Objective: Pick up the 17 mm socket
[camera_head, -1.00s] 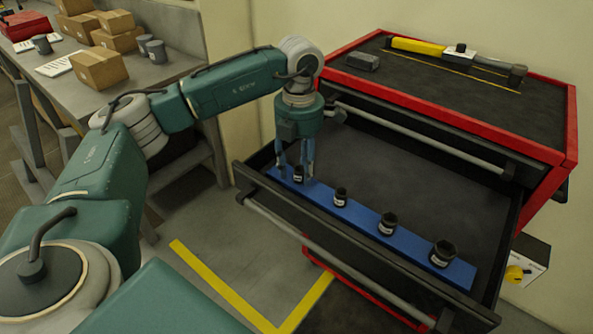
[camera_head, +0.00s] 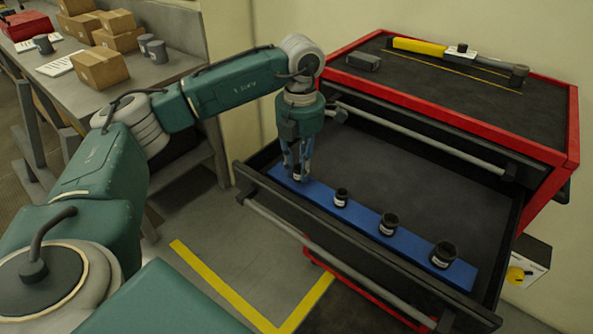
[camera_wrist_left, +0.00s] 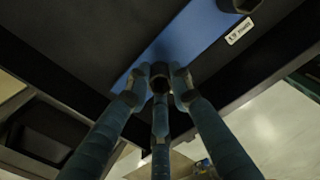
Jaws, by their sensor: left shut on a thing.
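A row of dark sockets stands on a blue strip (camera_head: 362,222) in the open drawer (camera_head: 420,195). The smallest-looking socket, at the left end (camera_head: 297,172), is between the fingers of my left gripper (camera_head: 299,174). My left gripper points down and is shut on this socket, which also shows in the left wrist view (camera_wrist_left: 159,75). The other sockets (camera_head: 341,196), (camera_head: 389,223) and (camera_head: 444,254) stand upright to the right, apart from the gripper. Their pale labels are too small to read, so I cannot tell sizes. My right gripper is out of view.
The red cabinet top (camera_head: 440,85) carries a yellow-handled tool (camera_head: 420,47) and a small dark block (camera_head: 363,62). The drawer's front handle (camera_head: 330,265) runs along the near side. A workbench (camera_head: 170,70) with cardboard boxes (camera_head: 100,68) stands at left. The drawer floor behind the strip is clear.

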